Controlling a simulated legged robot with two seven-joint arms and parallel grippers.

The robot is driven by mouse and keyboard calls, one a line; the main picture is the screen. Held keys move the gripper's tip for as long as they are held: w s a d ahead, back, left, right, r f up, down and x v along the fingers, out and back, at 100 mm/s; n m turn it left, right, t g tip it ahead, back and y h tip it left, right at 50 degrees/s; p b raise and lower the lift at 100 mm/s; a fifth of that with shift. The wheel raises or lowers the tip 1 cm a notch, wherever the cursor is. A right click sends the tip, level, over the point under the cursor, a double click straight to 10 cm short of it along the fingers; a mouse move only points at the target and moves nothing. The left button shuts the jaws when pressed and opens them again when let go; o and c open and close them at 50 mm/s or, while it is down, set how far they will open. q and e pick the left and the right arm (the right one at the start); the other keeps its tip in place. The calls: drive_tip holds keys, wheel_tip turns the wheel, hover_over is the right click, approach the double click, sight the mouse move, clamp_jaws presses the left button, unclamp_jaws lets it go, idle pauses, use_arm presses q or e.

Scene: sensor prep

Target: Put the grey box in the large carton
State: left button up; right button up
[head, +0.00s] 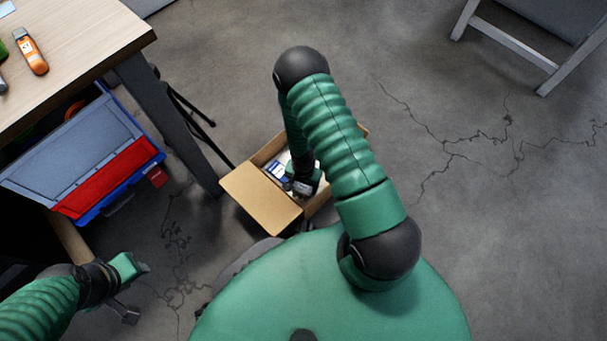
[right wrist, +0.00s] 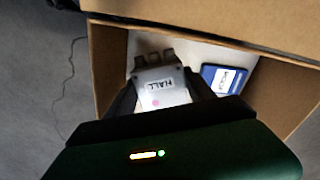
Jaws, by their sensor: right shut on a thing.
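The large carton (head: 262,200) stands open on the floor in the middle of the head view, with a flap folded outward. My right gripper (head: 303,187) is over the carton's opening. In the right wrist view the gripper (right wrist: 162,95) is shut on the grey box (right wrist: 162,88), marked "HALL", with its fingers on both sides. The box is within the carton's outline; I cannot tell whether it touches the bottom. The carton's wall (right wrist: 285,95) also shows there. My left gripper (head: 135,290) is away at the lower left, its fingers apart and empty.
A blue and white item (right wrist: 228,78) lies in the carton beside the grey box. A wooden table (head: 85,35) with an orange device (head: 31,52) is upper left. A blue and red bin (head: 105,175) is below it. A white folding chair (head: 510,45) stands upper right.

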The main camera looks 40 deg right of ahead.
wheel_tip(320, 180, down, 5)
drive_tip(key=b, duration=0.3)
drive_tip(key=shift+r, duration=0.35)
drive_tip(key=shift+c, duration=0.9)
drive_tip(key=shift+f, duration=0.1)
drive_tip(key=o, duration=1.6)
drive_tip(key=shift+o, duration=0.2)
